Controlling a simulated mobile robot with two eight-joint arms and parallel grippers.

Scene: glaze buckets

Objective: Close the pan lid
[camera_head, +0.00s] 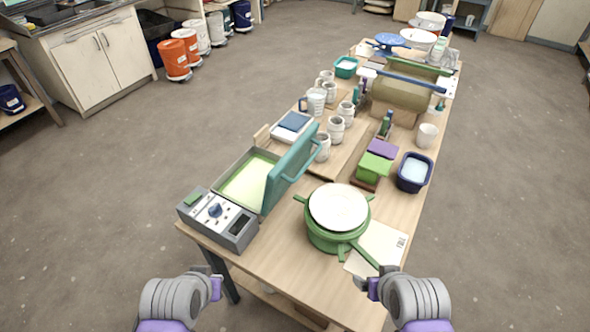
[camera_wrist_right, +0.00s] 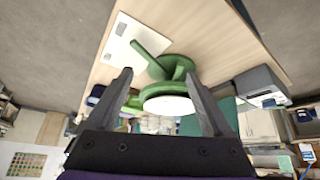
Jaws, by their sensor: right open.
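The pan (camera_head: 247,180) is a shallow grey tray with a light green inside, at the near left end of the table. Its teal lid (camera_head: 292,165) stands open, hinged up on the pan's right side, with a bar handle on its outer face. A control box (camera_head: 217,219) with a blue knob is at the pan's front. My left gripper (camera_head: 216,284) is in front of the table's near left corner, apart from the pan; its jaw opening is unclear. My right gripper (camera_head: 365,283) is open and empty near the front right edge; its fingers show in the wrist view (camera_wrist_right: 157,73).
Mugs (camera_head: 336,130), green and purple blocks and a dark blue tub (camera_head: 414,172) crowd the table behind. The table's front strip is clear.

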